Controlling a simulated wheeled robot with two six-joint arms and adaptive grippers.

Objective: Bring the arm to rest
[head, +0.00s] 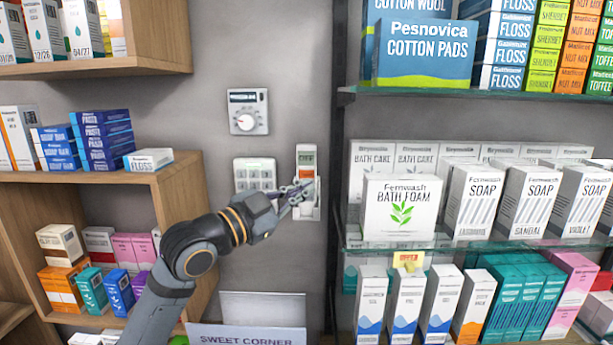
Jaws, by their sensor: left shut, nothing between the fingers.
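My left arm comes in from the lower left and reaches up to the grey wall. My left gripper (297,197) is shut and holds nothing. It is at the lower part of a white wall switch (307,161) with an orange and white face, and covers part of it. I cannot tell whether the fingertips touch the switch. My right gripper is not in view.
A dial box (248,111) and a keypad (254,175) are on the wall left of the switch. Wooden shelves (165,176) with boxes stand at the left. Glass shelves (460,246) packed with boxes stand close at the right. A "Sweet Corner" sign (246,336) is below.

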